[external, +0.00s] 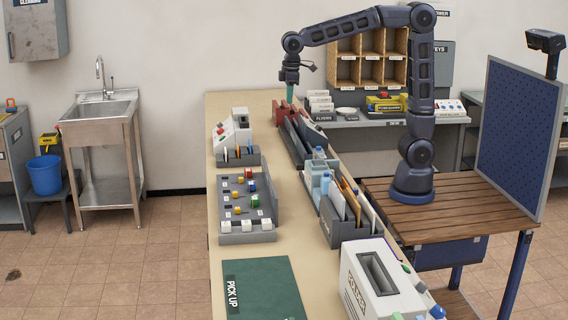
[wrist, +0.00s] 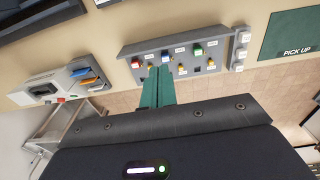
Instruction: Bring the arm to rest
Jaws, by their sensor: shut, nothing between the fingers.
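My gripper (external: 291,88) hangs from the raised arm over the far part of the long beige counter (external: 222,280). It points down above a dark file rack with a red item (external: 281,112) at its end; I cannot tell whether it touches that item. In the wrist view, the green fingers of my gripper (wrist: 158,75) are together with nothing between them. They point toward the grey board with coloured knobs (wrist: 130,50), which also shows on the counter in the external view (external: 270,190). The arm is bent, its upper link reaching left from the base on the wooden table.
A grey sorter with cards (external: 345,238) and a white box (external: 356,280) stand along the counter's right side. A green pick-up mat (external: 262,285) lies at the front. A blue perforated panel (external: 515,135) stands right of my base. Wooden pigeonholes (external: 348,70) hang behind the arm.

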